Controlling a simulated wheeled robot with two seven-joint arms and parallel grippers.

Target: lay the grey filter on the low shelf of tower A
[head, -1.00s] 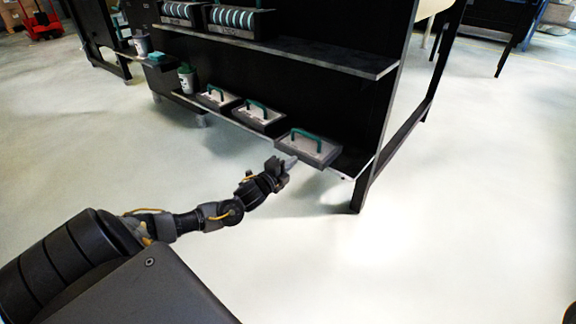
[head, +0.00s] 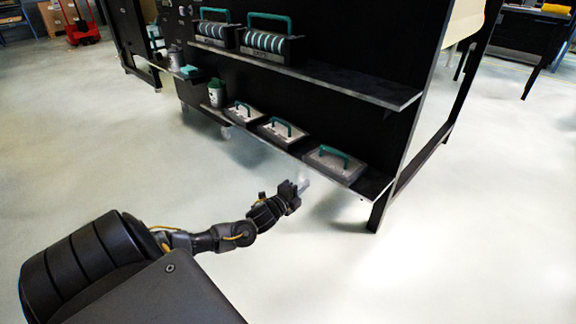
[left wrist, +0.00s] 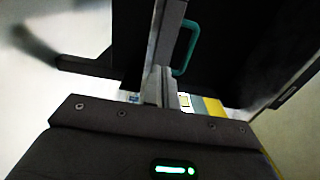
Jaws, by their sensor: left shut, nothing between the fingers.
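Three grey filters with green handles lie on the low shelf (head: 375,184) of the black tower. The rightmost grey filter (head: 331,164) lies flat near the right end of the shelf, its front edge close to the shelf's front edge. My left gripper (head: 303,184) is shut and empty, in front of and slightly below that filter, with a small gap between them. In the left wrist view, my shut fingers (left wrist: 159,84) point at a filter's grey side (left wrist: 170,25) and its green handle (left wrist: 188,48). My right gripper is not in view.
The other filters (head: 238,114) (head: 282,132) lie to the left, beside a white-and-dark canister (head: 216,95). The upper shelf (head: 340,82) holds two racks of discs (head: 267,40). A tower leg (head: 380,207) stands at right. The floor in front is clear.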

